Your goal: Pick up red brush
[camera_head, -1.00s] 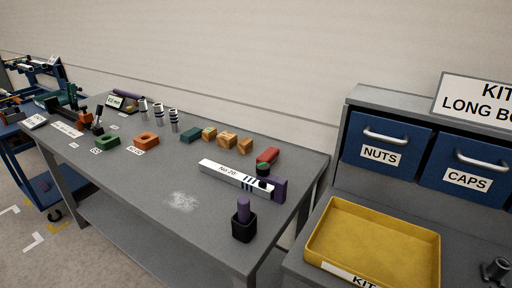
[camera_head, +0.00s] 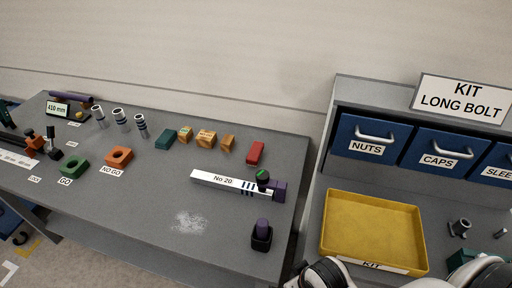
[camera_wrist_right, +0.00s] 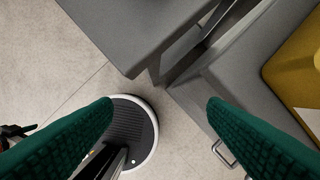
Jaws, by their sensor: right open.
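A small red block-shaped thing (camera_head: 255,152), the only red object that fits the brush, lies on the grey bench near its back edge in the head view. Its bristles cannot be made out. It lies just behind a white bar marked No 20 (camera_head: 225,182). My right gripper (camera_wrist_right: 160,104) shows in the right wrist view with two green ribbed fingers, wide apart and empty, above the floor and the bench corner. It is far from the red thing. My left gripper is not in view.
Wooden blocks (camera_head: 206,138) and a teal block (camera_head: 166,139) stand left of the red thing. A dark holder with a purple handle (camera_head: 262,236) stands near the bench's right end. A yellow tray (camera_head: 372,194) lies on the right-hand bench below blue drawers (camera_head: 370,141).

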